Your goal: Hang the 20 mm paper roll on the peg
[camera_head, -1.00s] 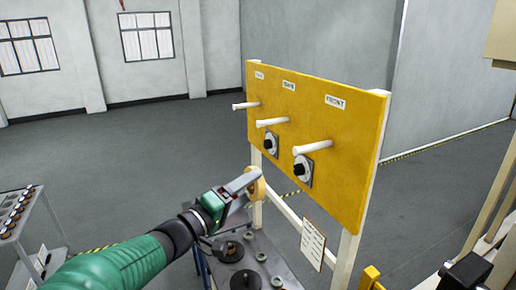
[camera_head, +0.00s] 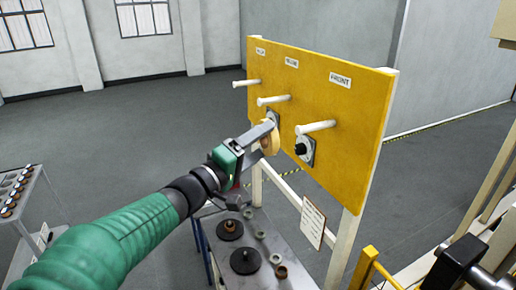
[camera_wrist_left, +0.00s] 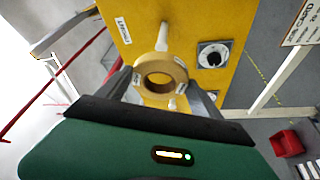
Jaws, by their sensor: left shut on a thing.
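The paper roll (camera_head: 271,143) is a tan ring with an open centre. It also shows in the wrist view (camera_wrist_left: 160,62), with its hole facing the camera. My left gripper (camera_head: 262,139) is shut on it, one finger on each side. Three white pegs stick out of the yellow board: a left one (camera_head: 246,83), a middle one (camera_head: 273,100) and a right one (camera_head: 316,127) by the FRONT label. In the head view the roll is below the middle peg, apart from it. In the wrist view a white peg (camera_wrist_left: 162,36) shows beyond the roll's rim.
Black knobs on grey plates sit below the pegs; the right one (camera_head: 302,149) is near the roll. A grey table (camera_head: 255,231) with dark discs and small rings stands below. A card (camera_head: 312,223) hangs on the frame. A cart (camera_head: 22,210) stands left.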

